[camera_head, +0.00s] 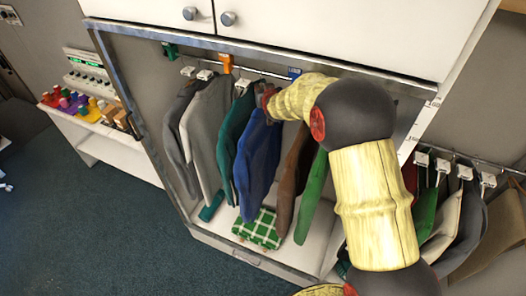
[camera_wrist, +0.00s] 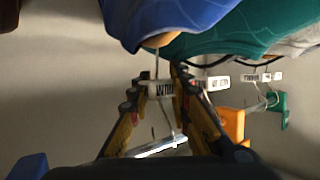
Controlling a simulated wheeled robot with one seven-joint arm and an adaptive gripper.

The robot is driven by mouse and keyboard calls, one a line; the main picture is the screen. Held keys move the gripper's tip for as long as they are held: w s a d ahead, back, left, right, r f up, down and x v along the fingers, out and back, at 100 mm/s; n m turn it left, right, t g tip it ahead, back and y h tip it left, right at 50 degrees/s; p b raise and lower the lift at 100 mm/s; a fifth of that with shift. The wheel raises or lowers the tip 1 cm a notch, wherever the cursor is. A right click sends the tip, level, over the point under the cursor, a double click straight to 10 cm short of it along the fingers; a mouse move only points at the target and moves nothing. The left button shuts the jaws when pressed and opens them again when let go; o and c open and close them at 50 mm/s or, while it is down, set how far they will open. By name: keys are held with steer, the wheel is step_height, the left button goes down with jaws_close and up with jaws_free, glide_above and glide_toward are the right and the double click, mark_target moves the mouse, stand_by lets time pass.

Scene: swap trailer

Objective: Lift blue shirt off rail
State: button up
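The blue shirt (camera_head: 259,162) hangs from the rail (camera_head: 259,72) inside the open cabinet, between a teal shirt (camera_head: 234,134) and a brown garment (camera_head: 292,170). In the wrist view its blue cloth (camera_wrist: 170,18) fills the top middle. A thin hanger hook and a white tag (camera_wrist: 163,90) show below the cloth, and the hook reaches the rail (camera_wrist: 160,147). My gripper (camera_wrist: 162,80) has its fingertips close together on either side of this tag and appears shut on the hanger there. In the head view my arm hides the hook, and only a little of the gripper shows.
Grey garments (camera_head: 205,130) hang left of the teal shirt, and a green one (camera_head: 312,195) hangs right. A green checked folded cloth (camera_head: 258,230) lies on the cabinet floor. An orange clip (camera_head: 226,63) sits on the rail. A second rail with clothes (camera_head: 440,220) stands at the right.

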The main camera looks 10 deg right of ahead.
jaws_close()
steer(key=shift+r, duration=0.15)
stand_by(0.8)
